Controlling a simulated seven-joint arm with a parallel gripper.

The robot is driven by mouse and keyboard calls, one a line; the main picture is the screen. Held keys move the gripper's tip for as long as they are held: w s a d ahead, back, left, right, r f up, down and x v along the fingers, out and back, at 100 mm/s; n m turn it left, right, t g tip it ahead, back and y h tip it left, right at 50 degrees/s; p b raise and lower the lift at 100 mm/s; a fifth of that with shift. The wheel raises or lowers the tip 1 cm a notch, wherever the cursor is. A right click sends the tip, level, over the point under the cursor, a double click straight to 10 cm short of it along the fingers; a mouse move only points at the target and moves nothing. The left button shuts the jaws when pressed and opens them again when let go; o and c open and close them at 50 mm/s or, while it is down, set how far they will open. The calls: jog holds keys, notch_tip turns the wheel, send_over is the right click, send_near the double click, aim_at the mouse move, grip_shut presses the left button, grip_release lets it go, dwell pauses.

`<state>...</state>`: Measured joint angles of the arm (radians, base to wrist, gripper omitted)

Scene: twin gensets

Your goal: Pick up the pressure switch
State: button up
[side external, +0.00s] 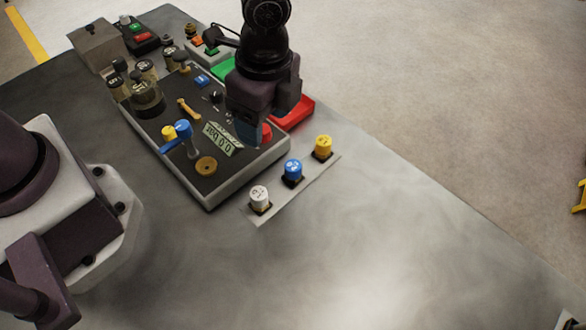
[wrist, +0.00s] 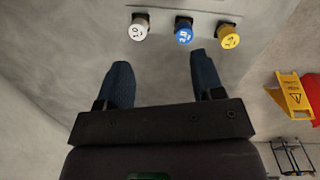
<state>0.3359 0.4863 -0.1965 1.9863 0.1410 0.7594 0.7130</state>
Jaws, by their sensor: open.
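Which thing is the pressure switch I cannot tell for certain. Three capped cylindrical parts stand in a row on a thin light plate (side external: 273,205): a white one (side external: 259,198), a blue one (side external: 292,170) and a yellow one (side external: 323,146). They also show along the top of the wrist view as white (wrist: 139,29), blue (wrist: 183,33) and yellow (wrist: 228,37). My gripper (side external: 252,132) hangs over the right part of the dark console. Its two blue fingers (wrist: 163,78) are apart with nothing between them, and the three parts lie beyond the fingertips.
The dark console (side external: 180,170) carries a display, blue and yellow valve handles, a brass disc and several gauges. A red block (side external: 296,114) sits beside it. A grey box (side external: 98,46) stands at the back left. The table's front is clear. A yellow floor sign (wrist: 290,97) stands off the table.

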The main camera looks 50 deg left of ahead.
aim_at(293, 165)
jog(key=w+f+m, duration=0.1)
jog(key=f, duration=0.1)
jog(key=d+f+m, duration=0.1)
jog(key=f+m, duration=0.1)
jog(key=f, duration=0.1)
jog(key=w+d+f+m, duration=0.1)
jog(key=f+m, duration=0.1)
jog(key=f, duration=0.1)
jog(key=shift+w+d+f+t, duration=0.15)
jog(key=shift+w+d+t, duration=0.1)
jog(key=shift+w+t, duration=0.1)
jog(key=f, duration=0.5)
jog(key=shift+w+f, duration=0.3)
jog(key=shift+w, duration=0.1)
jog(key=c, duration=1)
